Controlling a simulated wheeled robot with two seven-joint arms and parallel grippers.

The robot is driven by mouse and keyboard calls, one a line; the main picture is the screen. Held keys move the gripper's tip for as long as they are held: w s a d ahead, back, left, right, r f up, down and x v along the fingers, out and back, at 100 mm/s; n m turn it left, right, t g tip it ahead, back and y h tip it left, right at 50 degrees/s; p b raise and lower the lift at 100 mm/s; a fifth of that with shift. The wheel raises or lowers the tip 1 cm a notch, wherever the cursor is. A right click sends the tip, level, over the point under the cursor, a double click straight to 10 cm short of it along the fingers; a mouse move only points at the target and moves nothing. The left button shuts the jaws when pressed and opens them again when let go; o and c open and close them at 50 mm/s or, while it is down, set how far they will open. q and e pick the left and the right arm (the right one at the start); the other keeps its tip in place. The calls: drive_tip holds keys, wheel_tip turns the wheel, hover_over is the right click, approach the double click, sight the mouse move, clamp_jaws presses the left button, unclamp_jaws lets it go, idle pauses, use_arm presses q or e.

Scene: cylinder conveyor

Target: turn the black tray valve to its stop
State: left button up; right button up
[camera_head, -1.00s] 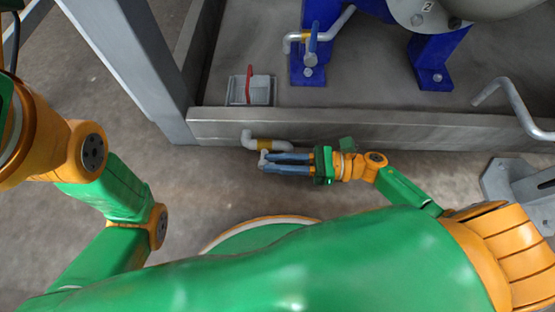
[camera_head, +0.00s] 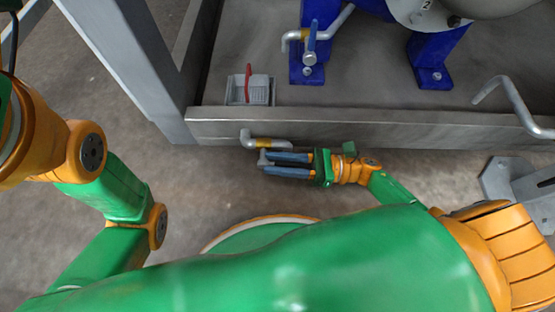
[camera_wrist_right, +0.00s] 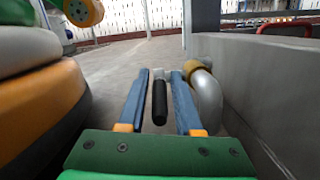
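The black valve handle (camera_wrist_right: 160,101) shows in the right wrist view between the two blue fingers of my right gripper (camera_wrist_right: 161,98). Narrow gaps show on both sides of it, so the gripper looks open around it. In the head view the right gripper (camera_head: 287,165) points left, just below the tray wall. The valve's grey bent lever end (camera_head: 263,158) sticks out past its fingertips, and the black grip is hidden there. My left gripper is out of view.
The grey tray wall (camera_head: 380,130) runs just above the right gripper. A drain box with a red handle (camera_head: 249,82), another valve with a blue handle (camera_head: 311,43) and blue supports (camera_head: 434,62) lie beyond it. The floor (camera_head: 210,185) below the wall is open.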

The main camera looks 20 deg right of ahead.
drive_tip(key=v, duration=0.7)
